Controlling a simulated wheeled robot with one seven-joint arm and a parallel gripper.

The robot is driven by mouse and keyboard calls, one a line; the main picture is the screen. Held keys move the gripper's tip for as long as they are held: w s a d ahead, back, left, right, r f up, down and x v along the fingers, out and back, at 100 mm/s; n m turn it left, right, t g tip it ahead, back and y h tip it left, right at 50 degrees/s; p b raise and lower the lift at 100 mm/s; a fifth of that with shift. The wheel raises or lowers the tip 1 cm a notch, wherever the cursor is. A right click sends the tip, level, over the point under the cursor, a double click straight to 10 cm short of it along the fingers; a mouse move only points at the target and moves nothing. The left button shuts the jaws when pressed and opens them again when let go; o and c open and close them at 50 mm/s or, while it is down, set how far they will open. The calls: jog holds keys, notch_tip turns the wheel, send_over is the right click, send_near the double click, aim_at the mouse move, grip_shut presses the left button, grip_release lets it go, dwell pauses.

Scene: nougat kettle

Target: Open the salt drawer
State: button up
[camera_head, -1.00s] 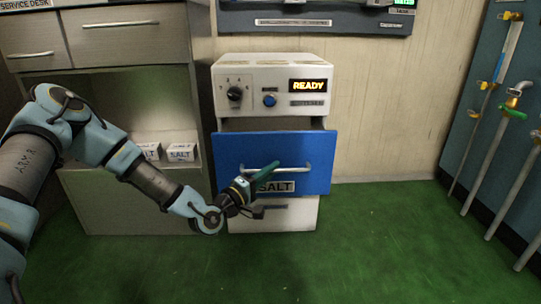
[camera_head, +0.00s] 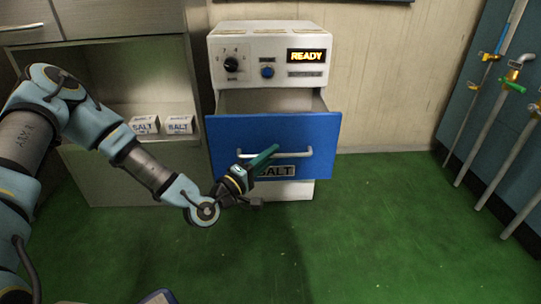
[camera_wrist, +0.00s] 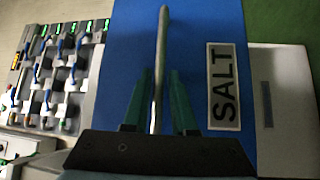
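The salt drawer (camera_head: 225,150) has a blue front with a SALT label (camera_wrist: 223,85) and stands pulled out of the white cabinet, its top open. Its pale bar handle (camera_head: 296,154) runs across the front and shows upright in the wrist view (camera_wrist: 162,40). My gripper (camera_head: 262,160) is at the left-middle part of the handle. The exact finger contact is hard to see. The drawer's inside is mostly hidden.
The white cabinet (camera_head: 270,43) has a dial, a blue button and a READY display (camera_head: 306,55). SALT boxes (camera_head: 180,125) sit on an open shelf at the left. Pipes with valves (camera_head: 513,75) line the right wall. The green floor (camera_head: 390,220) is clear.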

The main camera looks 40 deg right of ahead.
jog(key=s+a+f+p, duration=0.1)
jog(key=a+p, duration=0.1)
jog(key=a, duration=0.8)
jog(key=shift+a+f+p, duration=0.2)
jog(key=shift+a+p, duration=0.15)
